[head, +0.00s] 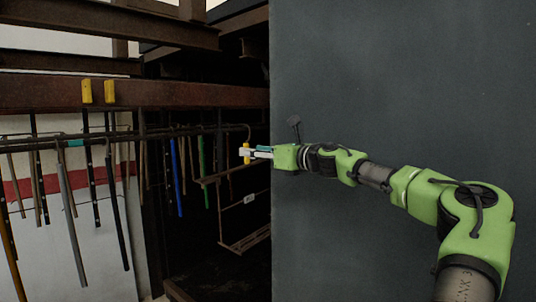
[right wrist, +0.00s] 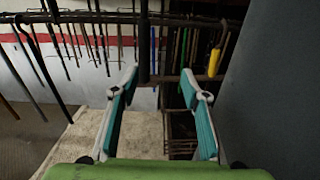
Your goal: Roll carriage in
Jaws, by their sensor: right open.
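A thin dark rail (head: 120,133) runs across the left half of the head view and ends in a hook beside a dark grey panel. Several rods and bars hang from it. A hanging frame with a small pale label (head: 249,199) is near its right end and may be the carriage; I cannot tell for sure. A yellow grip (head: 246,153) hangs there; it also shows in the right wrist view (right wrist: 214,63). My right gripper (head: 258,152) is open beside the yellow grip; in the wrist view the grip is beyond the right finger (right wrist: 160,85), not between the fingers. My left gripper is out of view.
The large grey panel (head: 400,80) stands close behind my right arm. A rusty beam (head: 180,95) with two yellow blocks (head: 98,91) runs above the rail. A white wall with a red stripe (right wrist: 80,39) is behind the rods. A pale floor slab (right wrist: 80,140) lies below.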

